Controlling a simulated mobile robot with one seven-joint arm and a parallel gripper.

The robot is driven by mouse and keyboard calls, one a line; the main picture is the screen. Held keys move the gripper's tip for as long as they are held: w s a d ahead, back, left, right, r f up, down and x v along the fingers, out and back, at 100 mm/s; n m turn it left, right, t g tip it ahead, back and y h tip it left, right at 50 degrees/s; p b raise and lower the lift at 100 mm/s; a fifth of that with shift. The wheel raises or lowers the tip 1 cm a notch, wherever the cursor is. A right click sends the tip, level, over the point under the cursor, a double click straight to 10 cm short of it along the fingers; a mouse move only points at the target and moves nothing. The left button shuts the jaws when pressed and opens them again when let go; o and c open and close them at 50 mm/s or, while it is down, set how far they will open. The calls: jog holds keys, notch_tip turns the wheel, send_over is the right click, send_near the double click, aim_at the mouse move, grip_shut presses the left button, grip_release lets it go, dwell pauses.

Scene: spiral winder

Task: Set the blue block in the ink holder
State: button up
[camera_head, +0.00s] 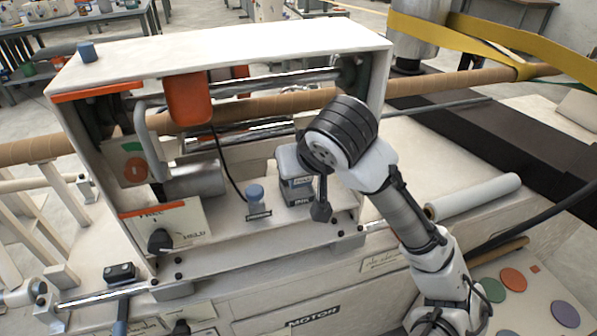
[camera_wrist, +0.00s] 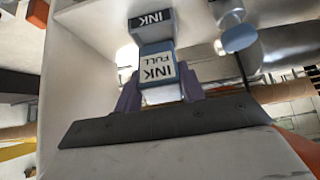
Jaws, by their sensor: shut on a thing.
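My gripper (camera_wrist: 160,90) is shut on the blue block (camera_wrist: 156,52), with one finger on each side of it. The block has a white label reading INK FULL, upside down in the wrist view. The ink holder (camera_wrist: 150,22), with a dark INK label, is right beyond the block in that view.
An orange part (camera_head: 189,98) hangs from the white frame (camera_head: 230,55) above. Brown tubes cross behind. A white roll (camera_head: 472,197) lies to the right.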

jog(key=shift+w+f, duration=0.1)
jog(key=shift+f, duration=0.25)
jog(key=shift+w+f, duration=0.1)
jog(key=shift+f, duration=0.5)
jog(key=shift+w+a+r+g+p, duration=0.15)
jog(key=shift+w+r+g+p, duration=0.3)
jog(key=shift+p, duration=0.45)
jog(key=shift+w+a+g+h+p, duration=0.2)
jog(key=shift+w+g+h+p, duration=0.2)
jog(key=shift+g+p, duration=0.6)
jog(key=shift+f+g, duration=0.25)
jog(key=shift+f, duration=0.6)
jog(key=shift+s+f, duration=0.15)
jog(key=shift+f, duration=0.15)
jog(key=c, duration=0.3)
jog(key=o, duration=1.3)
jog(key=shift+w+f, duration=0.15)
jog(key=shift+w, duration=0.05)
